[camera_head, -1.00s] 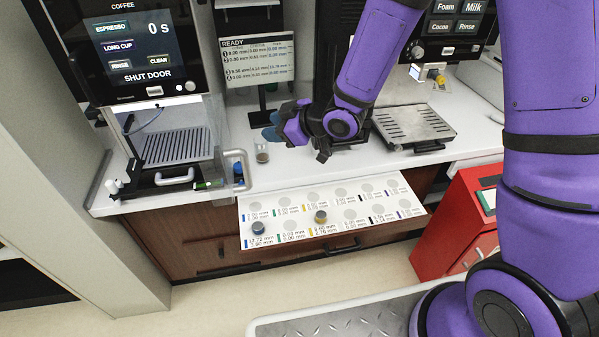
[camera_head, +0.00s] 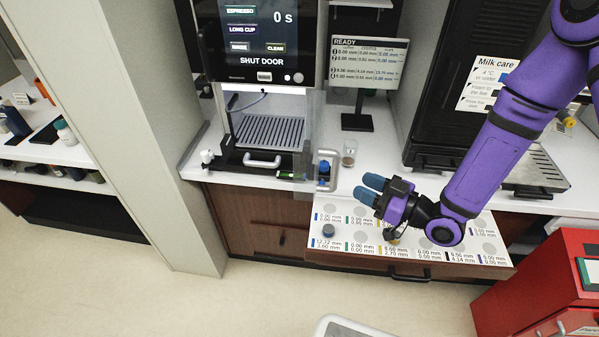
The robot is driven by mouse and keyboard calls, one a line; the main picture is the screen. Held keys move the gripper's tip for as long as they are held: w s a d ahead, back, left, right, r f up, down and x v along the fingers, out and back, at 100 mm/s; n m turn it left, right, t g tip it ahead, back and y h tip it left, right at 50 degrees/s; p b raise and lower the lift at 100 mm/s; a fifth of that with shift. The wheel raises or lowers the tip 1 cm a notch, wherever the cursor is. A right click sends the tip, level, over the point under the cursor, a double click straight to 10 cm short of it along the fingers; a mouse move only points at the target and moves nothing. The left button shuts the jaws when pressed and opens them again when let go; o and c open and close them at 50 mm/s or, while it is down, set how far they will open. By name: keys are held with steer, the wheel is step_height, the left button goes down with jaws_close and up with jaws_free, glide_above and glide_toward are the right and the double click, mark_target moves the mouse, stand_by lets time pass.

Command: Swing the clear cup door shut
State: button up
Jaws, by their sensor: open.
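The coffee machine (camera_head: 262,75) stands at the upper middle, and its screen reads "SHUT DOOR". Its clear cup door (camera_head: 312,140) is hard to make out. It seems to stand open, swung out toward the front at the right side of the cup bay. The door's pale loop handle (camera_head: 334,158) shows at the counter's front edge. My gripper (camera_head: 369,189) has blue fingertips, is open and empty, and points left. In the picture it is a little right of and below the handle, apart from it, over the pulled-out drawer.
The drawer (camera_head: 480,262) stands out below the counter with a small dark-topped container (camera_head: 328,231) on it. A small glass (camera_head: 349,155) stands on the counter behind my gripper. A screen on a stand (camera_head: 368,62) is behind. A red cabinet (camera_head: 535,285) is at lower right.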

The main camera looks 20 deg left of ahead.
mark_target(304, 178)
steer(key=x, duration=0.8)
steer(key=shift+c, duration=0.2)
steer(key=shift+d, duration=0.2)
jaws_close()
steer(key=shift+s+a, duration=0.5)
steer(key=shift+a, duration=0.4)
steer(key=shift+s+a, duration=0.5)
steer(key=shift+a, duration=0.45)
steer(key=shift+s+a, duration=0.55)
steer(key=shift+a, duration=0.35)
steer(key=shift+s+a, duration=0.2)
steer(key=shift+a, duration=0.4)
steer(key=shift+s+a, duration=0.2)
steer(key=shift+a, duration=0.4)
steer(key=shift+s+a, duration=0.2)
steer(key=shift+a, duration=0.7)
steer(key=shift+s+a, duration=0.25)
steer(key=shift+a, duration=0.65)
steer(key=s+x, duration=0.1)
steer(key=x, duration=0.5)
steer(key=shift+s, duration=0.2)
steer(key=shift+a+f, duration=0.1)
